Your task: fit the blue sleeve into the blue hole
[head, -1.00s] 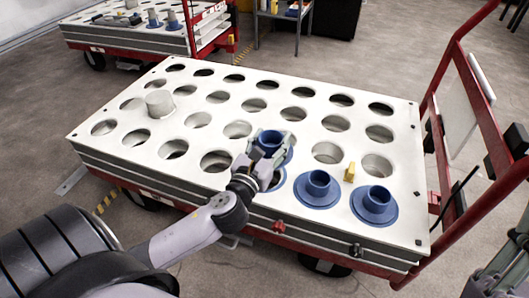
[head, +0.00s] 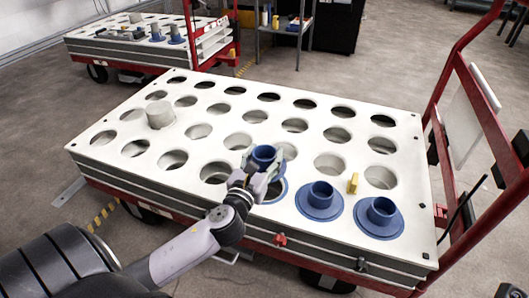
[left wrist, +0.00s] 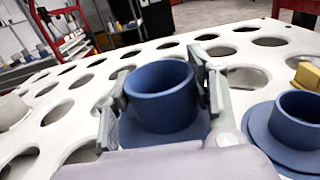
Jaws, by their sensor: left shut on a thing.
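My left gripper (head: 262,163) is shut on a blue sleeve (head: 264,154), one finger on each side of it. The sleeve stands roughly upright with its open end up, and its flange shows in the left wrist view (left wrist: 163,95). The blue-rimmed hole (head: 283,188) is just below and in front of the sleeve in the head view, partly hidden by the gripper. The sleeve appears above the board, apart from the hole.
Two other blue sleeves (head: 320,202) (head: 380,218) sit flange-down on the white holed board (head: 225,130). A small yellow block (head: 353,183) stands behind them. A pale cylinder (head: 159,115) stands at the board's left. A red cart handle (head: 448,120) rises at the right.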

